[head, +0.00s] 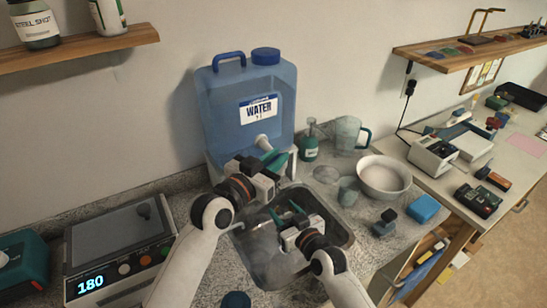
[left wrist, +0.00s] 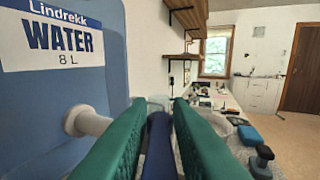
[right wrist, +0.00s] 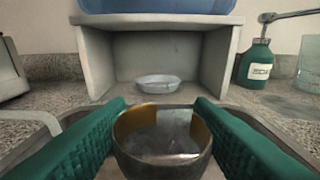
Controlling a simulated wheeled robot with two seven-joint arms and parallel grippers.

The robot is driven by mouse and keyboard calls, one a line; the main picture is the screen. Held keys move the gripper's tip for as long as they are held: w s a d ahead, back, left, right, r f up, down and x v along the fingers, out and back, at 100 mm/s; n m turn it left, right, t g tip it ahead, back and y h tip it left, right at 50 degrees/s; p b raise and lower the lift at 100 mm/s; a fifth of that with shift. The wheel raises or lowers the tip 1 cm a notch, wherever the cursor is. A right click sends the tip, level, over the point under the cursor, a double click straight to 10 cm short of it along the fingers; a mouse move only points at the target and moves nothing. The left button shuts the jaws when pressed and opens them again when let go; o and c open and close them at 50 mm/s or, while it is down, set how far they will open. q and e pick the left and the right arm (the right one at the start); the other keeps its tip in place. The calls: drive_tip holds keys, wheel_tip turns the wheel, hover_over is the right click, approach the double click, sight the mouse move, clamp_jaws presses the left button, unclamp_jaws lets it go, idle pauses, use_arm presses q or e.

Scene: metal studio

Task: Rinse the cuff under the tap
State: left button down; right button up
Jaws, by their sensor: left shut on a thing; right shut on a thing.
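The blue water container (head: 245,105) stands on a grey stand behind the sink, with a white tap (head: 262,140) on its front. The tap also shows in the left wrist view (left wrist: 85,121). My left gripper (head: 276,160) is at the tap, its teal fingers shut on a dark blue tap lever (left wrist: 160,145). My right gripper (head: 285,215) is low over the sink (head: 258,255), shut on the cuff (right wrist: 162,160). The cuff is a curved brass-and-dark band with a glossy grey inside. I cannot make out the cuff in the head view. No water stream is clearly visible.
A small white dish (right wrist: 158,83) sits under the stand. A device reading 180 (head: 118,250) is at left.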

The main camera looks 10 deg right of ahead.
use_arm(q)
drive_tip(key=shift+s+d+f+n+t+y, duration=0.15)
drive_tip(key=shift+n+t+y, duration=0.15)
drive_tip(key=shift+t+y, duration=0.15)
drive_tip(key=c, duration=1.5)
unclamp_jaws()
drive_tip(key=v, duration=1.2)
idle(1.0)
